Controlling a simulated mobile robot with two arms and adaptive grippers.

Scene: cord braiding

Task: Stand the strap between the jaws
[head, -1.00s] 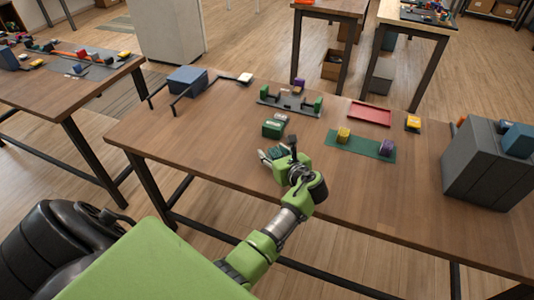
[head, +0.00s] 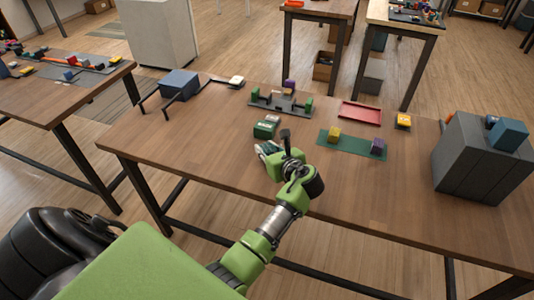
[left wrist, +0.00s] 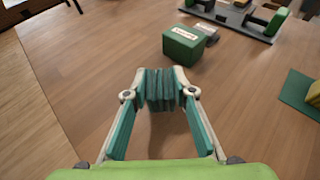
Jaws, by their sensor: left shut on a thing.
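My left gripper (head: 268,148) is over the near middle of the table. In the left wrist view its fingertips (left wrist: 160,88) close on a dark teal, ridged piece, which looks like the strap (left wrist: 160,91). The fingers hide its sides, and whether it touches the table is unclear. A dark fixture (head: 267,103) with a green block at each end, which may be the jaws, stands farther back. It is partly seen at the top of the left wrist view (left wrist: 227,17). The gripper is apart from it. My right gripper is not in view.
A green box (head: 265,128) stands just beyond the left gripper. A green mat (head: 355,144) bears a yellow block (head: 334,132) and a purple block (head: 377,145). A red tray (head: 360,112), a blue box (head: 179,84) and a large grey block (head: 465,160) also stand here.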

